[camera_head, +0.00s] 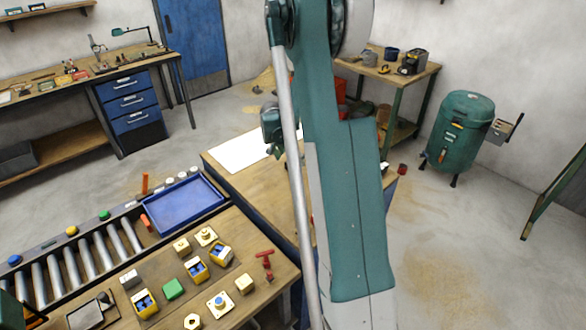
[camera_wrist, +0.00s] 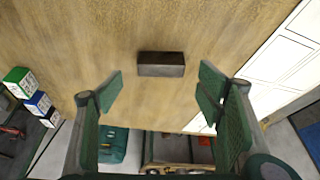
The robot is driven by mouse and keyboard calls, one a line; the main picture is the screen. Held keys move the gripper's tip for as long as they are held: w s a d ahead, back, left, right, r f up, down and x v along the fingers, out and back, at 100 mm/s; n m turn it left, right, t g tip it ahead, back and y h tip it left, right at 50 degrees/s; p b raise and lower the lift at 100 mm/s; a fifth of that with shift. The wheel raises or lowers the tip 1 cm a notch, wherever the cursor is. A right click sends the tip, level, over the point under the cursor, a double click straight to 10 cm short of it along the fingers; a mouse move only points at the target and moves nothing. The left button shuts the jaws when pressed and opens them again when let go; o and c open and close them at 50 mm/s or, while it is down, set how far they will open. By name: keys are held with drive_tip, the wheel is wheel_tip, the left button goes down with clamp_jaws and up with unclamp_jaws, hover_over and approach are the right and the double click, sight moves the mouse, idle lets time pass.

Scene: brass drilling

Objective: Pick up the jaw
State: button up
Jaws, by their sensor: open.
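The jaw looks like a small dark metal block (camera_wrist: 161,64), lying flat on a wooden table top (camera_wrist: 70,40) in the wrist view. My gripper (camera_wrist: 161,75) is open and empty, with its green fingers to the left and right of the block and clear of it. The block appears just beyond the line between the fingertips. In the head view, part of my gripper (camera_head: 272,128) shows left of my arm, over the workbench. The block cannot be made out there; my arm covers part of that bench.
A white sheet with black outlines (camera_wrist: 268,75) lies right of the block. Green (camera_wrist: 20,82) and blue (camera_wrist: 39,103) labelled blocks are at the far left. The wood around the block is clear. A blue tray (camera_head: 180,205) and several small parts occupy the nearer bench.

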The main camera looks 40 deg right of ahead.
sight(293, 163)
drive_tip(key=shift+d+f, duration=0.1)
drive_tip(key=shift+f, duration=0.15)
drive_tip(key=shift+x, duration=2.6)
drive_tip(key=shift+w, duration=0.15)
drive_tip(key=shift+c, duration=0.6)
drive_tip(key=c, duration=1.3)
drive_tip(key=shift+r, duration=0.15)
drive_tip(key=shift+r, duration=4.9)
